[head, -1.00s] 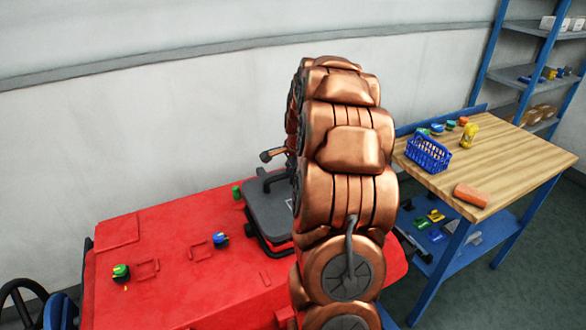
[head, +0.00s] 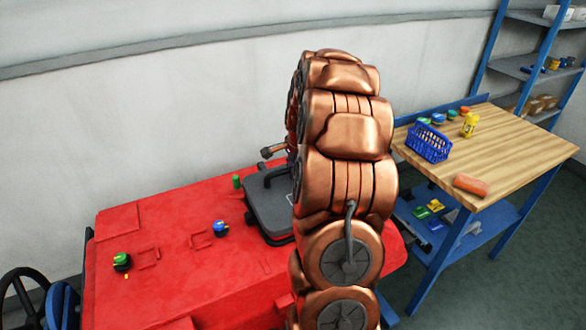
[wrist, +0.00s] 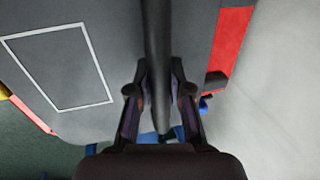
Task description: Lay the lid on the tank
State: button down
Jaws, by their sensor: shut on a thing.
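The dark grey lid (head: 265,208) has a black bar handle (head: 272,173) and is over the right part of the red machine's top (head: 165,255). My arm hides its right part. My gripper (wrist: 160,105) is shut on the handle, which runs between its fingers in the wrist view. There the lid (wrist: 120,55) fills much of the picture, with a white rectangular outline on it. The tank opening is hidden under the lid and arm. I cannot tell whether the lid touches the rim all round.
A green-topped knob (head: 122,261), a blue knob (head: 220,228) and a small green cylinder (head: 236,181) are on the red top. A wooden workbench (head: 510,150) with a blue basket (head: 429,143) stands at right. A pale wall (head: 150,110) rises behind the machine.

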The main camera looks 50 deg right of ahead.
aim_at(293, 180)
jog(key=shift+f, duration=0.35)
jog(key=shift+s+a+f+b, duration=0.1)
jog(key=shift+f+b, duration=0.05)
jog(key=shift+b, duration=0.15)
jog(key=shift+f+b, duration=0.35)
jog(key=shift+f, duration=0.2)
jog(key=shift+f, duration=0.2)
jog(key=shift+f+b, duration=0.25)
jog(key=shift+b, duration=0.05)
jog(key=shift+f, duration=0.2)
dwell(0.7)
jog(key=shift+r+b, duration=0.1)
jog(key=shift+b, duration=0.2)
dwell(0.6)
jog(key=c, duration=1)
grip_release()
